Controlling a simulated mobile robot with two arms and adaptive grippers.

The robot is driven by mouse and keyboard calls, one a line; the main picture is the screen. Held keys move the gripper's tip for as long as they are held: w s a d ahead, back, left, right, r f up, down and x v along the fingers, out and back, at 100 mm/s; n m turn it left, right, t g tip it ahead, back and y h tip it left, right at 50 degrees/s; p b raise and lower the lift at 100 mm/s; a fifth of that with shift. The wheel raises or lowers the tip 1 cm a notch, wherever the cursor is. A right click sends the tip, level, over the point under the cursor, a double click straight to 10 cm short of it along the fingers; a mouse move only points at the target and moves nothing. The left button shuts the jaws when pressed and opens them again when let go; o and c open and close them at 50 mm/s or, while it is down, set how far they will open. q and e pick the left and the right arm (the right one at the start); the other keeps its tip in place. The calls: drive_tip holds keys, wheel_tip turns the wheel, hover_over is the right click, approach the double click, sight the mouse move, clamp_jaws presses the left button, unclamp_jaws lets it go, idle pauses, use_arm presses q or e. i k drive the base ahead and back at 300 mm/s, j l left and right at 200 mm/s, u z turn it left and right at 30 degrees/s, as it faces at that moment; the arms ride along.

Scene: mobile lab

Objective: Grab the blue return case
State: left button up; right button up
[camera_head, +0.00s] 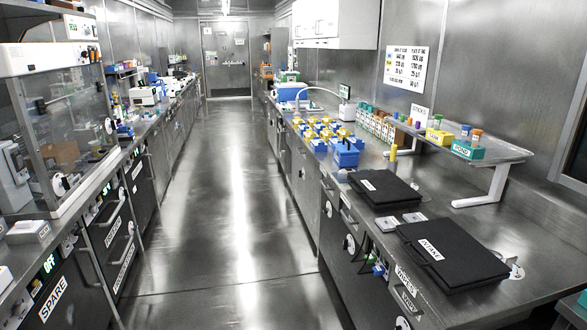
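No label reading "return" can be made out, so I cannot tell which blue thing is the return case. A small blue box (346,155) stands on the right bench, at the near end of a group of blue holders with yellow tops (318,130). Farther back on the same bench is a larger blue-and-white container (290,93). Neither of my grippers shows in the head view.
Two flat black cases (385,190) and (452,254) lie on the near right bench (400,285); the nearer has a white label. A raised metal shelf (495,148) holds small coloured boxes. A glass-fronted cabinet (75,130) stands left. The aisle floor (225,190) is clear.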

sight(346, 155)
drive_tip(key=i+z, duration=0.25)
drive_tip(key=i, duration=0.2)
drive_tip(key=i+j+z, duration=0.2)
drive_tip(key=i, duration=0.25)
drive_tip(key=i+j+z, duration=0.1)
drive_tip(key=i+z, duration=0.15)
drive_tip(key=i, duration=0.25)
